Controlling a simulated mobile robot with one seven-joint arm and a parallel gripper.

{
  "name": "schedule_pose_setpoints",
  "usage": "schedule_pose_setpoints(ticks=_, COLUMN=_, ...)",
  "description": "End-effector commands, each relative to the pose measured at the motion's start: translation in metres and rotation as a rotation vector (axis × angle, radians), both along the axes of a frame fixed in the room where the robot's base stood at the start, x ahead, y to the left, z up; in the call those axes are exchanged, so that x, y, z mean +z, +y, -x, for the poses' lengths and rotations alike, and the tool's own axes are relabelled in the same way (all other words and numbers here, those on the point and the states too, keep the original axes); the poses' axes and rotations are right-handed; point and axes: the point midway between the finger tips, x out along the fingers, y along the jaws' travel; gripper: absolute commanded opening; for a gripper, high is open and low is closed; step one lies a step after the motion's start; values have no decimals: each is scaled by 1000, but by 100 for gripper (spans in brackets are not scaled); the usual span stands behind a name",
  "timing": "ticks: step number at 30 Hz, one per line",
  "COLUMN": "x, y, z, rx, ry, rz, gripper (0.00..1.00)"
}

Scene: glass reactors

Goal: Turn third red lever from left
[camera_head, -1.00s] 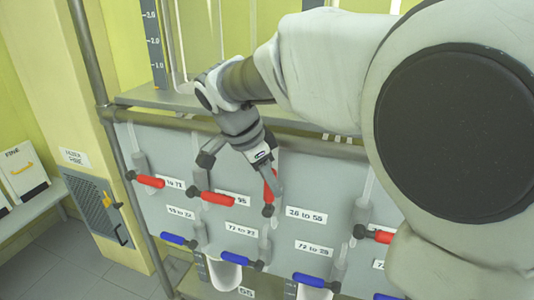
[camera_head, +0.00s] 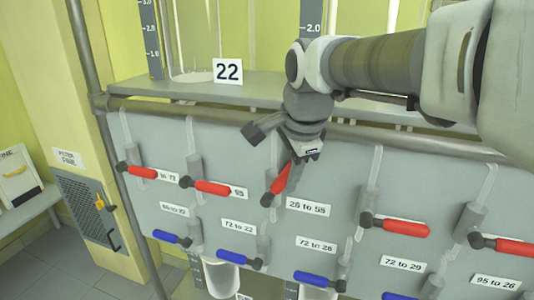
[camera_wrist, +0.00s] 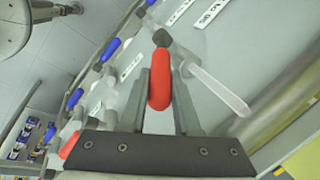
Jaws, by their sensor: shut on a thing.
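The third red lever from left (camera_head: 281,180) is on the grey panel, left of the label "26 to 55". It slants up and to the right from its dark pivot, while the other red levers lie nearly level. My gripper (camera_head: 291,172) reaches down over the panel's top edge and is shut on this lever's handle. In the wrist view the red handle (camera_wrist: 160,82) stands between the two fingers of my gripper (camera_wrist: 160,75), with its dark pivot beyond the fingertips. The fingers partly hide the handle in the head view.
Red levers (camera_head: 141,172) and (camera_head: 211,187) are to the left, and red levers (camera_head: 404,228) and (camera_head: 514,247) to the right. Blue levers (camera_head: 239,258) form a lower row. A horizontal pipe (camera_head: 180,109) and a shelf (camera_head: 180,88) run above the panel.

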Motion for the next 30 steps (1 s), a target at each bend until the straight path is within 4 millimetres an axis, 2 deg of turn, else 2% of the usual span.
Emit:
schedule_pose_setpoints(ticks=1, x=-8, y=-5, z=1, rx=-7, ry=-23, rz=-47, gripper=0)
schedule_pose_setpoints(ticks=15, x=-37, y=-29, z=10, rx=-4, ry=-174, rz=-459, gripper=0)
schedule_pose_setpoints(ticks=30, x=-60, y=-38, z=13, rx=-1, ry=-286, rz=-780, gripper=0)
